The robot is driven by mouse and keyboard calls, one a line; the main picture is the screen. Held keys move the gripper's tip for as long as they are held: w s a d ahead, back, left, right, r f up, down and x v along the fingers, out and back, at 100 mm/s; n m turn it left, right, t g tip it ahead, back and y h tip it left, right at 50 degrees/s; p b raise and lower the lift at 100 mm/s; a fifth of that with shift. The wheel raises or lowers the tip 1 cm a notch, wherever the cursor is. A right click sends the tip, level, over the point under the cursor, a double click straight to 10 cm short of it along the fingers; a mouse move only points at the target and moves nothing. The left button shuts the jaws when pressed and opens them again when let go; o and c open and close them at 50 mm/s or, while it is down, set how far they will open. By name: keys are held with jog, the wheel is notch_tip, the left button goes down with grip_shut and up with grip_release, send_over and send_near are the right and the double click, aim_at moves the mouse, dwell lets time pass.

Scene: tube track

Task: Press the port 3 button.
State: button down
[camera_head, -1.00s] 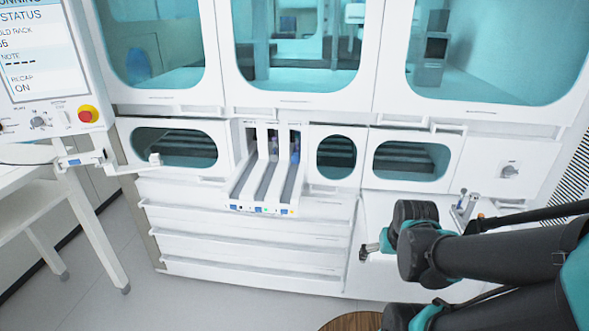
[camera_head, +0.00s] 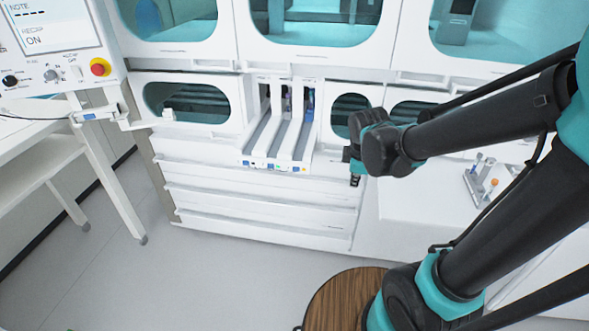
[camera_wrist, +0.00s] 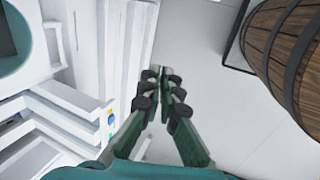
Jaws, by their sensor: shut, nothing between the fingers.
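The port unit (camera_head: 248,148), with several sloping lanes, juts from the white machine's front. Its front edge carries a row of small coloured marks (camera_head: 277,166); which one is the port 3 button is too small to tell. In the wrist view the coloured front edge (camera_wrist: 111,118) shows at the left. My gripper (camera_head: 354,176) is to the right of the port unit, at about the height of its front edge and apart from it. In the wrist view my gripper (camera_wrist: 163,72) has its fingertips together, with nothing between them, over the floor.
A wooden barrel (camera_head: 338,298) stands on the floor, also at the right of the wrist view (camera_wrist: 285,45). White drawers (camera_head: 260,205) lie below the port unit. A control panel with a red knob (camera_head: 100,67) and a white table (camera_head: 40,150) stand at the left. Floor at front left is clear.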

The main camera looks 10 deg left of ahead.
aim_at(294, 169)
jog(key=w+a+r+n, duration=0.1)
jog(key=a+n, duration=0.8)
jog(key=a, duration=0.1)
jog(key=w+a+r+n, duration=0.1)
jog(key=a+r+n, duration=0.1)
jog(key=a+n, duration=0.7)
jog(key=shift+w+a, duration=0.35)
jog(key=shift+a, duration=0.1)
jog(key=shift+f, duration=0.2)
jog(key=shift+w+d+f, duration=0.1)
jog(key=shift+w+f, duration=1.2)
jog(key=shift+f, duration=0.2)
jog(key=shift+w+f, duration=1.25)
jog(key=shift+f, duration=0.25)
jog(key=shift+w+d+f, duration=0.1)
jog(key=shift+w+f, duration=1.2)
jog(key=shift+f, duration=0.2)
